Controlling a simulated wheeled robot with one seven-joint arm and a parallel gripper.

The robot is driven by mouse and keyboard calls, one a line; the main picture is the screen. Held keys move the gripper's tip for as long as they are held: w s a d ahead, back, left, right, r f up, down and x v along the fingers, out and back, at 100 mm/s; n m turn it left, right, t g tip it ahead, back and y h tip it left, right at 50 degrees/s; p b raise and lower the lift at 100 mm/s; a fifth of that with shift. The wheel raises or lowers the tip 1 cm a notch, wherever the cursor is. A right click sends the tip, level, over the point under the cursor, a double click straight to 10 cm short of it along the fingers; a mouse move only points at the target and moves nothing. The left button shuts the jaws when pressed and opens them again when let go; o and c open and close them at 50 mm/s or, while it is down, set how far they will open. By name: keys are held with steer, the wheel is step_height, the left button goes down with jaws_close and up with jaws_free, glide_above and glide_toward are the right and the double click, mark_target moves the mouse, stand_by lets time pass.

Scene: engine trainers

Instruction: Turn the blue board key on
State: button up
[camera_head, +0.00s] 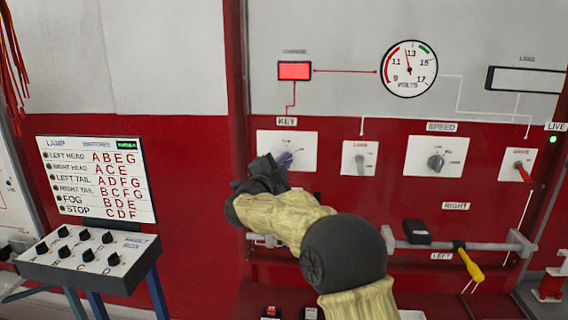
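The key switch sits on a white plate (306,140) under the label "KEY" on the red and white board. A small bluish key (285,158) shows at the lower middle of the plate, partly hidden by my gripper. My gripper (279,165) is dark and comes up from below right, with its tip at or very near the key. I cannot tell whether the fingers touch it, or whether they are open or shut. A red lamp panel (295,71) above the key is lit, and the volt dial (408,69) has its needle near 13.
Right of the key are a lever plate (360,170), the SPEED knob (437,161) and a red-handled switch (523,171). A grey rail with a yellow-handled tool (469,264) runs below. A lamp chart (97,179) and knob box (88,258) stand at left.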

steer(key=o, duration=0.4)
steer(key=shift+o, duration=0.2)
steer(key=shift+s, duration=0.1)
steer(key=b+v, duration=0.3)
steer(key=v, duration=1.4)
steer(key=shift+a, duration=0.1)
